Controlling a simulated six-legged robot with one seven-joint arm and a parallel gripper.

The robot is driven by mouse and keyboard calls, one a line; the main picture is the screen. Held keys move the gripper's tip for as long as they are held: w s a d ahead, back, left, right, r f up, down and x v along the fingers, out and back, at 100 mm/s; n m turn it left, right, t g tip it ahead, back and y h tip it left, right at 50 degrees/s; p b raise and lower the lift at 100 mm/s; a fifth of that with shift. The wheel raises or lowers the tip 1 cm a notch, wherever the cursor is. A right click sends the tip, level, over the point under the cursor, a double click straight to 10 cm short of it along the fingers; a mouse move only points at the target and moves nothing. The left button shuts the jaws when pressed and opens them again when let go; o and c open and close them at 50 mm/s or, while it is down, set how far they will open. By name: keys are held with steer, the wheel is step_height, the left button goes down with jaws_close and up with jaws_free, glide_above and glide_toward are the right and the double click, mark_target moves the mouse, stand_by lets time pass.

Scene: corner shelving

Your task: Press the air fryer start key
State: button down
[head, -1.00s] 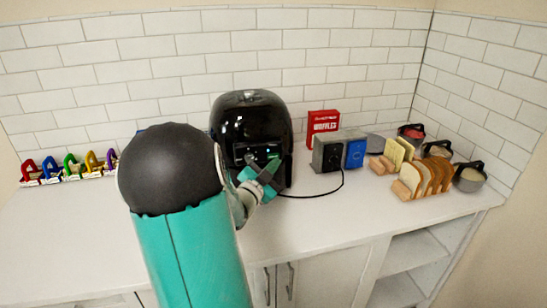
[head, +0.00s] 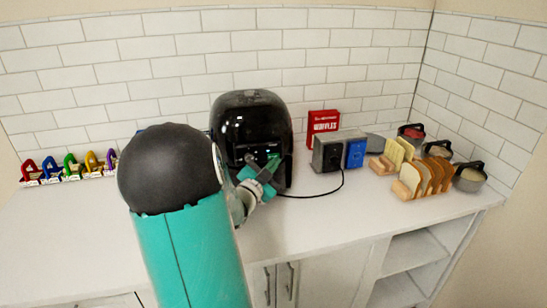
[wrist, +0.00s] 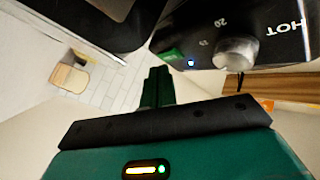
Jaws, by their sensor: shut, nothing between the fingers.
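The air fryer (head: 252,115) is a glossy black rounded box on the counter by the tiled wall. My gripper (head: 272,166) is in front of its lower front in the head view and covers part of it. In the wrist view, a black panel with a silver knob (wrist: 236,53) and the upside-down word HOT fills the upper right. A green key (wrist: 172,55) and a small blue light sit at the panel's edge. My gripper (wrist: 157,76) is shut and empty, its tips just below the green key in the picture. Contact cannot be told.
A grey box (head: 327,153) with a black cord, a blue box (head: 355,152) and a red waffles box (head: 322,124) stand to the right. Bread slices in a rack (head: 424,180) and lidded pots (head: 469,178) are farther right. Coloured items (head: 68,168) line the left.

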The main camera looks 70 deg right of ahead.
steer(key=shift+w+d, duration=0.25)
steer(key=shift+d, duration=0.2)
stand_by(0.6)
steer(key=shift+a, duration=0.1)
steer(key=shift+s+a, duration=0.4)
steer(key=shift+a, duration=0.15)
steer(key=shift+a, duration=0.1)
steer(key=shift+s+a, duration=0.4)
steer(key=shift+a, duration=0.3)
steer(key=shift+s+a, duration=0.45)
steer(key=shift+a, duration=0.2)
steer(key=shift+s+a, duration=0.4)
steer(key=shift+a, duration=0.3)
